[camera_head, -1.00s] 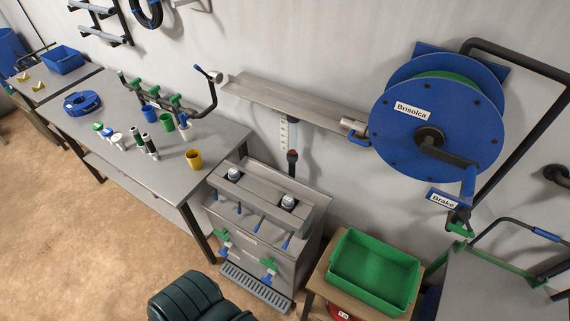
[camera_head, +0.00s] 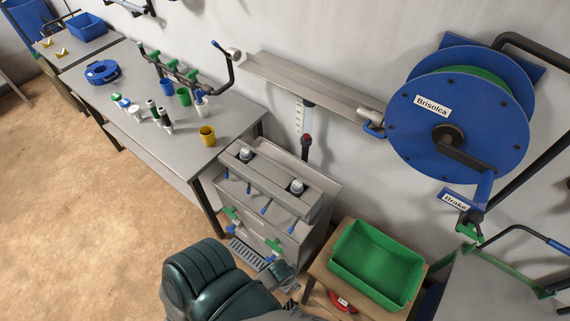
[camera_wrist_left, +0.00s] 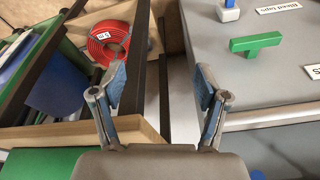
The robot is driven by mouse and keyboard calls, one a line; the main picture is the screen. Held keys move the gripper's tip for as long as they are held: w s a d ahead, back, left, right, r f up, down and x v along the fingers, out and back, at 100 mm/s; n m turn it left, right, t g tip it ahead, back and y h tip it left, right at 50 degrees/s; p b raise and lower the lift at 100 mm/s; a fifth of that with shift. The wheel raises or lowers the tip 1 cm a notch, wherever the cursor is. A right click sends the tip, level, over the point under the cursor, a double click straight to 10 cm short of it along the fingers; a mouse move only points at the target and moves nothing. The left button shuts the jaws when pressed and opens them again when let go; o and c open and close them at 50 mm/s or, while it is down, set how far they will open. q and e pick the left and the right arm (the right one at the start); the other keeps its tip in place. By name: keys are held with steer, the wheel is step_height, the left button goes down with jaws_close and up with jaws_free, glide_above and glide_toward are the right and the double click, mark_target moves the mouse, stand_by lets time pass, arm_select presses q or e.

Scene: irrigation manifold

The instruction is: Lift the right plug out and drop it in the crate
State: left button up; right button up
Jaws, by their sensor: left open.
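The right plug (camera_head: 296,187) is a pale, round cap seated in the right opening of the grey manifold (camera_head: 268,190). A similar left plug (camera_head: 245,155) sits in the other opening. The green crate (camera_head: 376,265) stands to the right of the manifold and looks empty. My left gripper (camera_head: 285,274) shows small and partly blurred low in front of the manifold, left of the crate and below the plug. In the left wrist view my left gripper (camera_wrist_left: 162,88) is open, with nothing between its fingers. The plugs do not show there.
A green T-handle (camera_wrist_left: 255,43) is on the grey front right of my fingers. A red hose coil (camera_wrist_left: 112,42) lies under the wooden stand (camera_wrist_left: 75,137). A blue hose reel (camera_head: 450,120) is at the right; a workbench with a yellow cup (camera_head: 207,136) is at the left.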

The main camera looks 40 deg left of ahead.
arm_select(q)
steer(key=w+a+r+m+t+y, duration=0.15)
steer(key=w+a+r+t, duration=0.35)
steer(key=r, duration=0.6)
steer(key=w+a+r+m+t+y, duration=0.1)
steer(key=w+r+m+t, duration=0.15)
steer(key=w+r, duration=0.7)
steer(key=w+a+r+m+t+y, duration=0.15)
steer(key=w+r+t, duration=0.35)
steer(key=r, duration=0.7)
steer(key=w+d+r+m+t+h, duration=0.15)
steer(key=d+r+m+h, duration=0.25)
steer(key=r+m+h, duration=0.45)
steer(key=w+d+r+m+h, duration=0.2)
steer(key=d+r+m+h, duration=0.3)
steer(key=m+h, duration=0.6)
steer(key=m+g+y, duration=1.4)
glide_toward(297, 184)
steer(key=p+x, duration=0.2)
steer(key=x, duration=0.7)
steer(key=shift+w+a+f, duration=0.1)
steer(key=shift+f, duration=0.25)
